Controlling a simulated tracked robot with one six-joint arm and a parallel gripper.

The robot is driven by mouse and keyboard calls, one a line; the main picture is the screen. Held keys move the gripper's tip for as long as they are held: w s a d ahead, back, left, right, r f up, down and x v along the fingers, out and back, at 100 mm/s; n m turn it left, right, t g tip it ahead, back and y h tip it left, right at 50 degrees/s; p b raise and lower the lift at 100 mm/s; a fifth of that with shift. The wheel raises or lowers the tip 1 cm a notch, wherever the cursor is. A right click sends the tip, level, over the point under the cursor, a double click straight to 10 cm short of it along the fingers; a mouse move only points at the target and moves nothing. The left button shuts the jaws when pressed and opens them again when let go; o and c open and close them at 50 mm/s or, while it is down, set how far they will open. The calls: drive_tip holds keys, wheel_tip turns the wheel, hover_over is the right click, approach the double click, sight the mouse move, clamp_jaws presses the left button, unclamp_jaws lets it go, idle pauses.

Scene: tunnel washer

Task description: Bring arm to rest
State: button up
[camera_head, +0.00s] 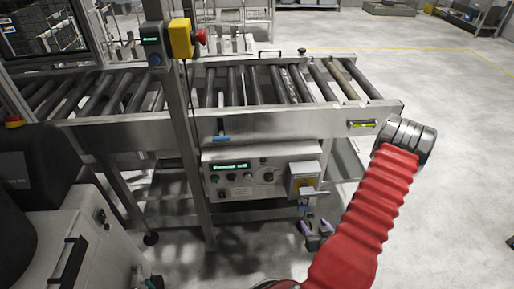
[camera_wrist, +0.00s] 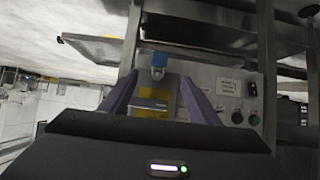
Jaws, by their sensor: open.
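My red-sleeved arm reaches down on the right of the head view. My gripper (camera_head: 316,231) shows there as two purple fingers below a grey and yellow switch box (camera_head: 303,178). In the wrist view the purple fingers of my gripper (camera_wrist: 160,98) stand apart, with nothing seen held between them. Behind and between them is a yellow plate (camera_wrist: 154,106) with a grey part across it. Whether the fingers touch any of these cannot be told.
A roller conveyor (camera_head: 254,126) on steel legs crosses the head view above a control panel (camera_head: 232,178) with a green display. A post (camera_head: 178,120) carries a yellow box with a red button (camera_head: 201,37). Grey floor (camera_head: 455,180) is clear at the right.

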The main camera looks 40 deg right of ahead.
drive_tip(key=shift+f, duration=0.1)
drive_tip(key=s+a+f+m+g+y, duration=0.1)
drive_tip(key=s+a+f+g+y, duration=0.35)
drive_tip(key=s+g, duration=0.35)
drive_tip(key=w+a+r+g, duration=0.1)
drive_tip(key=w+a+r, duration=0.15)
drive_tip(key=r, duration=0.55)
drive_tip(key=w+a+r, duration=0.1)
drive_tip(key=a+r, duration=0.2)
drive_tip(key=r, duration=0.5)
drive_tip(key=w+a+r+g, duration=0.1)
drive_tip(key=w+a+r, duration=0.15)
drive_tip(key=r, duration=0.55)
drive_tip(key=w+a+r+n+t, duration=0.2)
drive_tip(key=a+r+n+t, duration=0.1)
drive_tip(key=a+r, duration=0.9)
drive_tip(key=w+a+r+n+t+y, duration=0.1)
drive_tip(key=w+a+r+n+t, duration=0.1)
drive_tip(key=a+r, duration=1)
drive_tip(key=shift+r+n+t, duration=0.35)
drive_tip(key=shift+n+t, duration=0.15)
drive_tip(key=shift+n, duration=0.6)
